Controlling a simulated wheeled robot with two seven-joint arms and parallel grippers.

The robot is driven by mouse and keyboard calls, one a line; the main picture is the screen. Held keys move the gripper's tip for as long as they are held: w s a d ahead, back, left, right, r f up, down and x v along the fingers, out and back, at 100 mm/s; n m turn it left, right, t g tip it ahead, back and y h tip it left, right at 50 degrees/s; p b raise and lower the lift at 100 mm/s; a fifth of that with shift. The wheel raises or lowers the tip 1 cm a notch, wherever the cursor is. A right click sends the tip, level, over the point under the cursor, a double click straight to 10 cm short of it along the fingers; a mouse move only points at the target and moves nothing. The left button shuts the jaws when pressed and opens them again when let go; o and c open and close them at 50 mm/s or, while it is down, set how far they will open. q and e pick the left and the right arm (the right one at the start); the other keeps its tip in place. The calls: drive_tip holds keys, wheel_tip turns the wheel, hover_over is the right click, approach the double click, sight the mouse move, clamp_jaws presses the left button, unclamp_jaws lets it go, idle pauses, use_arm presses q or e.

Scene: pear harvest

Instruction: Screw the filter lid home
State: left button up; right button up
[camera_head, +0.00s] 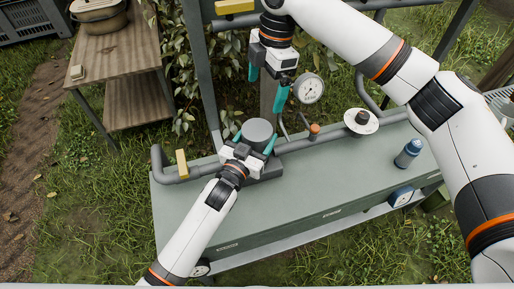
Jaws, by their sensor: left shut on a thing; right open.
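The filter lid (258,131) is a round dark grey cap, seen from above on the filter in the pipe run over the green bench. My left gripper (254,138) is shut on it, with one teal finger on either side. The gripper hides the lid's lower edge, so I cannot tell how it sits on the filter. A dark block (268,170) shows under the gripper. My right gripper (267,92) is open and empty, with its teal fingers pointing down above and behind the lid, left of the pressure gauge.
The pressure gauge (309,88) stands behind the bench top (330,180). A white disc with a dark knob (361,121) and a blue bottle (408,152) are on the right. A yellow-handled valve (182,164) is at left. A wooden table (120,55) stands back left.

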sight(257, 129)
drive_tip(key=f, duration=0.4)
drive_tip(key=a+f, duration=0.1)
drive_tip(key=f, duration=0.7)
drive_tip(key=shift+s+a, duration=0.3)
drive_tip(key=shift+s, duration=0.1)
drive_tip(key=c, duration=1.2)
drive_tip(key=shift+o, duration=0.2)
drive_tip(key=m, duration=0.4)
drive_tip(key=shift+t, duration=0.3)
drive_tip(key=o, duration=1.1)
drive_tip(key=shift+c, duration=0.2)
drive_tip(key=shift+r, duration=0.1)
